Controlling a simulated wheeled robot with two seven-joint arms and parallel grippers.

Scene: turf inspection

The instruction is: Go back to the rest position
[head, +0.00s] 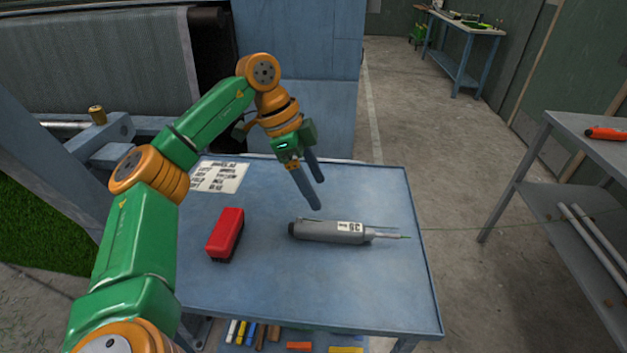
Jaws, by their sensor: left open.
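My left arm comes in from the left, green and orange, and reaches over a blue-grey table (385,300). My left gripper (317,194) points down above the table with its two dark fingers apart and nothing between them. A grey cylindrical tool (330,231) with a white label and a thin tip pointing right lies on the table, just below and in front of the fingers. The fingers look clear of it. A red block-shaped object (225,234) sits to the left of the gripper. My right gripper is not in view.
A printed sheet (219,177) lies at the table's back left. A lower shelf with several coloured items (299,346) shows under the front edge. A grey shelf table (583,150) with an orange-handled item (606,134) stands at right. Open concrete floor (440,140) lies between.

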